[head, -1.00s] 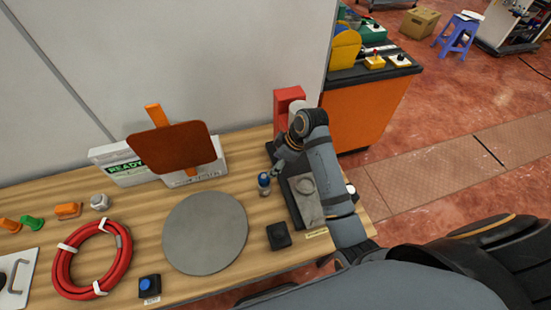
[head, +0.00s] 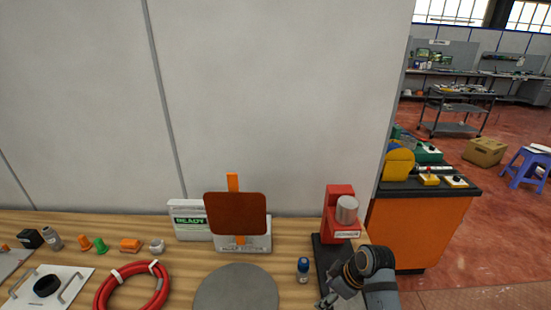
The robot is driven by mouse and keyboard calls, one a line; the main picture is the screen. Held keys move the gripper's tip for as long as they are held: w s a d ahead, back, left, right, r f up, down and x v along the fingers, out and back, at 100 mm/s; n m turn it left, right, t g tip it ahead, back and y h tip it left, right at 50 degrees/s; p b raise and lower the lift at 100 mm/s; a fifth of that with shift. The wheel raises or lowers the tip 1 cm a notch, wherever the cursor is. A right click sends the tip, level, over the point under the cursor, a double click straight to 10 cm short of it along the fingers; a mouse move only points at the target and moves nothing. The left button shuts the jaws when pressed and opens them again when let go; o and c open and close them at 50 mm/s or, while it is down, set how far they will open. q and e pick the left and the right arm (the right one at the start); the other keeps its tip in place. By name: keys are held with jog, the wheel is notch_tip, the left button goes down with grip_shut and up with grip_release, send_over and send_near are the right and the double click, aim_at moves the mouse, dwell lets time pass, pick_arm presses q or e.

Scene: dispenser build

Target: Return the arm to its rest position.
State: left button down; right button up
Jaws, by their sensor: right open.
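My right arm comes in from the lower right, and its gripper (head: 326,300) is low at the bottom edge, in front of the dispenser's dark base. The gripper is open, and I see nothing between its fingers. A small blue-capped bottle (head: 303,270) stands upright on the wooden bench (head: 200,262), just left of and beyond the gripper, apart from it. The red dispenser (head: 337,208) with a grey cylinder (head: 347,209) stands behind my wrist, which hides part of its base. My left gripper is not in view.
A grey round disc (head: 237,290) lies left of the bottle. A brown panel on an orange post (head: 235,213) and a READY box (head: 188,221) stand behind. A red hose coil (head: 133,287) lies at left. An orange cabinet (head: 415,230) stands at right.

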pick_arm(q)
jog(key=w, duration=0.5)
pick_arm(e)
jog(key=s+d+f+m+t+h, duration=0.1)
jog(key=s+d+m+h, duration=0.1)
jog(key=s+d+m, duration=0.5)
jog(key=s+d+m+h, duration=0.2)
jog(key=s+m, duration=0.1)
jog(key=s, duration=0.7)
jog(key=s+d+f+g+b, duration=0.1)
jog(key=s+d+f+b, duration=0.1)
jog(key=f, duration=1.4)
jog(key=s+d+f+b, duration=0.1)
jog(key=s+f+b, duration=0.1)
jog(key=f, duration=1.4)
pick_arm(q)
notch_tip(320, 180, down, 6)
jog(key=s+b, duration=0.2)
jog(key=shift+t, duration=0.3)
pick_arm(e)
jog(key=s+d+f+g, duration=0.1)
jog(key=s+f, duration=1.6)
jog(key=shift+s+d+m, duration=0.15)
jog(key=shift+m, duration=0.15)
jog(key=shift+c, duration=0.2)
